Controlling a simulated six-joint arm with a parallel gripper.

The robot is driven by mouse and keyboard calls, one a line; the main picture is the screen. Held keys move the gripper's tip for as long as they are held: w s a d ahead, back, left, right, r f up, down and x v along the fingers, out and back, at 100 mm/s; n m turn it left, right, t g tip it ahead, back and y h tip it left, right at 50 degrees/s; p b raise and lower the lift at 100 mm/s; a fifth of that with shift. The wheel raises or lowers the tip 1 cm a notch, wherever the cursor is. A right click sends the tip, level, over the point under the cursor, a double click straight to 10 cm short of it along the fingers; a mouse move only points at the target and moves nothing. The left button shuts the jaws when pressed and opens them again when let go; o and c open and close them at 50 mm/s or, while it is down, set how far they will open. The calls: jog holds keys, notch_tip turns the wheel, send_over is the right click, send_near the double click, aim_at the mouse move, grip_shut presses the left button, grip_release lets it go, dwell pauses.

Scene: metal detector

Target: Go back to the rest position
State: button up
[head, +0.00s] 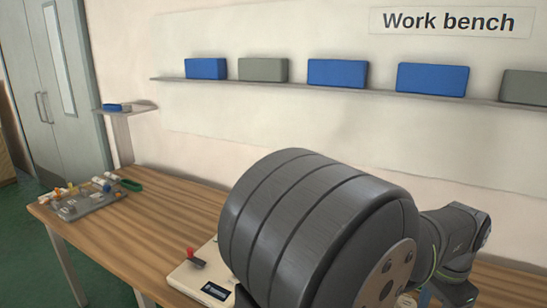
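My arm fills the lower right of the head view, with a large dark grey rounded link close to the camera. My gripper is not visible; it is outside the picture or hidden behind the arm. A pale device with a small display (214,291) sits on the wooden bench (165,220), partly hidden by my arm. A small part with a red top (191,256) stands on this device.
A grey tray (88,207) with several small coloured parts lies at the bench's left end, beside a green piece (130,185). A wall shelf (300,84) holds blue and grey boxes. A small shelf (128,108) is at left. The bench between tray and device is clear.

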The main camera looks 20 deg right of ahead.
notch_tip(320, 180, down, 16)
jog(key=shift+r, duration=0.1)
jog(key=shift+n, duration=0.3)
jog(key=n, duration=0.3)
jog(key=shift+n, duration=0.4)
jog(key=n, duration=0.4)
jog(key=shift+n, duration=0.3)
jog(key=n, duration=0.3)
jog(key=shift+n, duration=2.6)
